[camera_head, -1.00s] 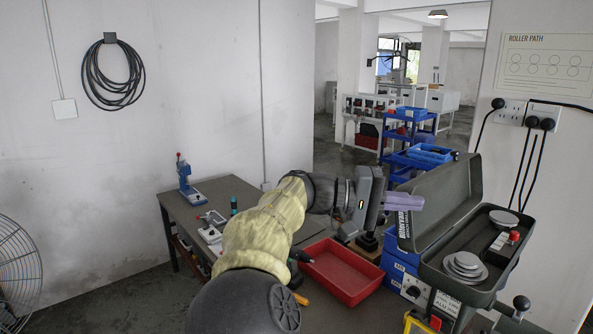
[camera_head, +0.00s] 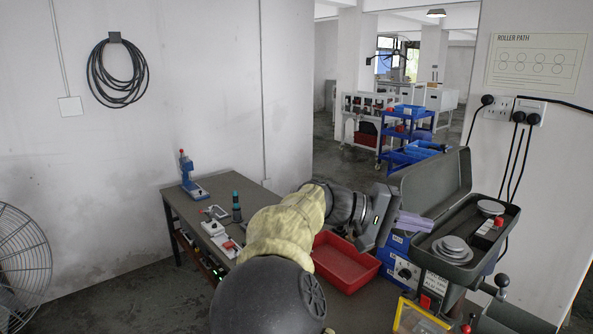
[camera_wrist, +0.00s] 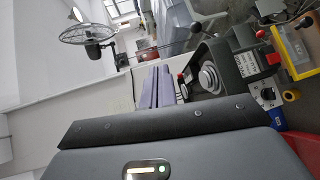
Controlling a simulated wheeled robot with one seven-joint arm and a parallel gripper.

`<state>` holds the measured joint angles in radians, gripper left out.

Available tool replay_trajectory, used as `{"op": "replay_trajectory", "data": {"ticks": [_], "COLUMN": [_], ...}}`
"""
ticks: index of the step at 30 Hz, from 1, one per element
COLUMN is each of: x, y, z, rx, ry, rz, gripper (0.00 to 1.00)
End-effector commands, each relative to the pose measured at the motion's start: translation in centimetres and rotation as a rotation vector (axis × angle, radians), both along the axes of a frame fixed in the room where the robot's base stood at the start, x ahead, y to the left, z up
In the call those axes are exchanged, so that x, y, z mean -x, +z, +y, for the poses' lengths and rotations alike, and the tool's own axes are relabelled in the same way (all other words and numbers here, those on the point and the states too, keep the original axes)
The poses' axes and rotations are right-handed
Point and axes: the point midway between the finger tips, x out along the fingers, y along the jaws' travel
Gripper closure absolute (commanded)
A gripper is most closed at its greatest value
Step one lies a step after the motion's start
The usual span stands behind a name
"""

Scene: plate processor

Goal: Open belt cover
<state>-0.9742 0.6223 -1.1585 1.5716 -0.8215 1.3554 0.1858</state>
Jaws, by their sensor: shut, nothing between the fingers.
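The belt cover (camera_head: 436,184) is a dark grey lid on the machine (camera_head: 463,262). It stands raised and tilted up along the left side of the machine's tray, and the inside of the machine is exposed. My gripper (camera_head: 415,222) has purple fingers, shut and empty, at the lower left of the cover. In the head view the fingers overlap the cover's lower part; I cannot tell whether they touch it. The wrist view shows the fingers (camera_wrist: 155,88) closed together beside the open machine tray (camera_wrist: 225,66).
Grey discs (camera_head: 453,247) lie in the machine tray. A red bin (camera_head: 343,266) sits on the table left of the machine. A yellow frame (camera_head: 420,316) stands at the front. A lever with a round knob (camera_head: 502,282) is at the right. A blue cart (camera_head: 408,135) stands behind.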

Motion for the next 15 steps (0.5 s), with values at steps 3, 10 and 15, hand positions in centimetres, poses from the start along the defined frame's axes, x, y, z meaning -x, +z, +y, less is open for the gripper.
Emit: {"op": "replay_trajectory", "data": {"ticks": [3, 10, 15], "x": [0.2, 1.3, 4.1], "y": [-2.6, -10.0, -17.8], "z": [-1.5, -3.8, -3.7], "rx": [-0.084, -0.331, -0.639], "ry": [0.006, 0.034, 0.072], "rz": [0.031, 0.094, 0.111], "gripper": [1.00, 1.00, 1.00]}}
